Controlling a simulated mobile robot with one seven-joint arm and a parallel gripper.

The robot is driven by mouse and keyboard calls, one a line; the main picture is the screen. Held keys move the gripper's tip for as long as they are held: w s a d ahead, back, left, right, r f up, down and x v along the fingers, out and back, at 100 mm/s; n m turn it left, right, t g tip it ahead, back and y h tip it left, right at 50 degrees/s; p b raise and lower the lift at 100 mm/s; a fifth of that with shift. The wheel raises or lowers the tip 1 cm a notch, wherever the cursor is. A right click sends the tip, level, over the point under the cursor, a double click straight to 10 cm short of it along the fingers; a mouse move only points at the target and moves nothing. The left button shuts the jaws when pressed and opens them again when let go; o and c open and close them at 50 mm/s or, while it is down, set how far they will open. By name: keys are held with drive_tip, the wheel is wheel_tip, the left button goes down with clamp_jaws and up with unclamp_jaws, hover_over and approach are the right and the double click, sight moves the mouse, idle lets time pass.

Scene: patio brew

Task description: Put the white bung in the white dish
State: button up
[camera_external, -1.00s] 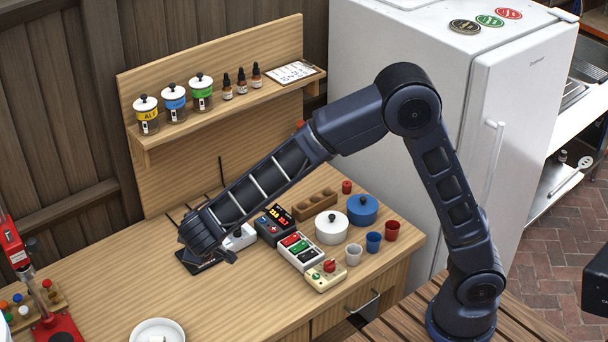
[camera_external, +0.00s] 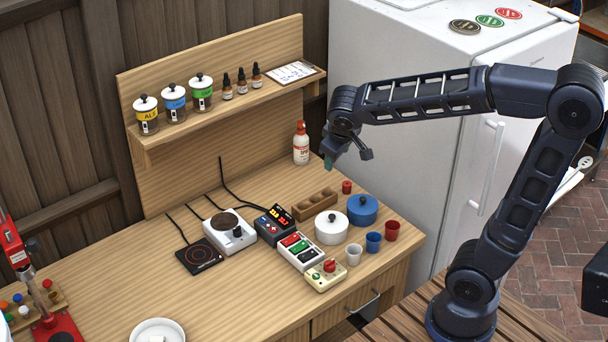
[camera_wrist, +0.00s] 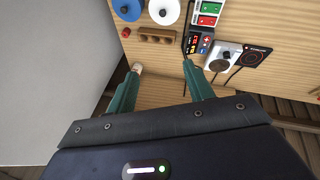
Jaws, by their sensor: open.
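The white dish (camera_external: 178,324) is at the bottom edge of the external view, partly cut off. A small pale piece (camera_external: 156,338) shows inside it; I cannot tell whether it is the white bung. Several small coloured pieces sit on a wooden holder (camera_external: 58,297) at the far left; a whitish one (camera_external: 24,311) is among them, too small to identify. My gripper (camera_external: 331,160) is raised above the back right of the bench, far from the dish. In the wrist view my gripper (camera_wrist: 161,86) is open, with nothing between its fingers.
A red stand (camera_external: 55,328) is beside the dish. White pot (camera_external: 331,232), blue pot (camera_external: 362,214), small cups, control boxes and a wooden block (camera_external: 315,204) crowd the right. A spray bottle (camera_external: 301,147) stands by the backboard. The bench's left middle is clear.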

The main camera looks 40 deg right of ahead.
drive_tip(key=s+d+m+y, duration=0.2)
drive_tip(key=s+d, duration=0.9)
drive_tip(key=s, duration=0.5)
drive_tip(key=shift+s+d+f+m, duration=0.2)
drive_tip(key=shift+s+f+m, duration=0.1)
drive_tip(key=shift+s+m, duration=0.1)
idle(0.3)
